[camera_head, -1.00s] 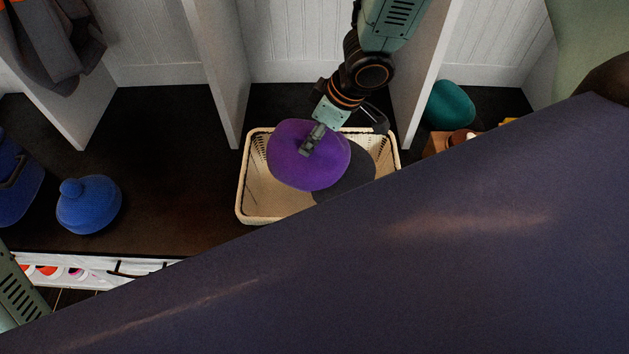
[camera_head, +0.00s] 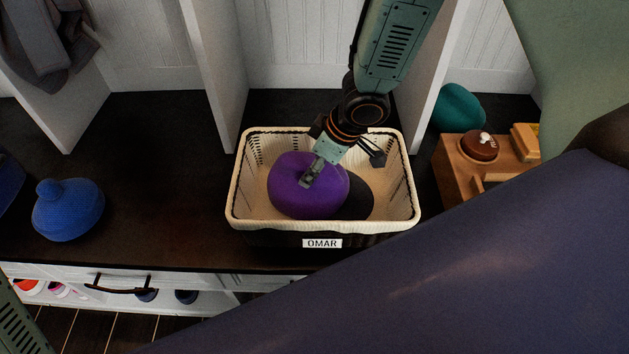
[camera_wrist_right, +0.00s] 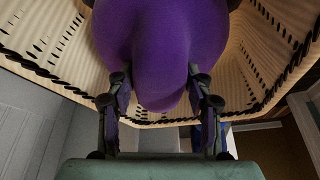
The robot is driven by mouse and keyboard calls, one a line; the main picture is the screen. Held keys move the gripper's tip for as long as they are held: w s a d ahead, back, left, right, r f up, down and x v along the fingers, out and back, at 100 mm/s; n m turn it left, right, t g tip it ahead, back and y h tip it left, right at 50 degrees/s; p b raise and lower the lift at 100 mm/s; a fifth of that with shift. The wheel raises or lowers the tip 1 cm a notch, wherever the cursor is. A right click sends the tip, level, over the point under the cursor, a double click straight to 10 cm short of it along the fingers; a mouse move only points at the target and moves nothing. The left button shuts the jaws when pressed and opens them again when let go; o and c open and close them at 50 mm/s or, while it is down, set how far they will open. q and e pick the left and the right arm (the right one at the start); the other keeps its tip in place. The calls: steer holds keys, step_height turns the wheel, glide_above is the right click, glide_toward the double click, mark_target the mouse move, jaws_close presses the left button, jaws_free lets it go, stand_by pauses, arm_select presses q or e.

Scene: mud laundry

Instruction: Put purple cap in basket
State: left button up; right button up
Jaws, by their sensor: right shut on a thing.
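The purple cap (camera_head: 318,196) is inside the walls of the cream basket (camera_head: 237,190), which bears a label reading OMAR. My right gripper (camera_head: 312,176) reaches down from above and is shut on the cap. In the right wrist view the cap (camera_wrist_right: 160,45) bulges between the two fingers of the gripper (camera_wrist_right: 162,90), with the perforated basket wall (camera_wrist_right: 60,35) around it. Whether the cap touches the basket floor cannot be told. My left gripper is not in view.
The basket stands on a dark bench (camera_head: 150,170) between white dividers. A blue knit hat (camera_head: 67,209) lies to the left. A teal rounded item (camera_head: 459,107) and a wooden box (camera_head: 462,165) are to the right. Bench space left of the basket is clear.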

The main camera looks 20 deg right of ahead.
steer(key=shift+f+b, duration=1.5)
steer(key=shift+f, duration=0.4)
steer(key=shift+r, duration=0.1)
steer(key=o, duration=1.5)
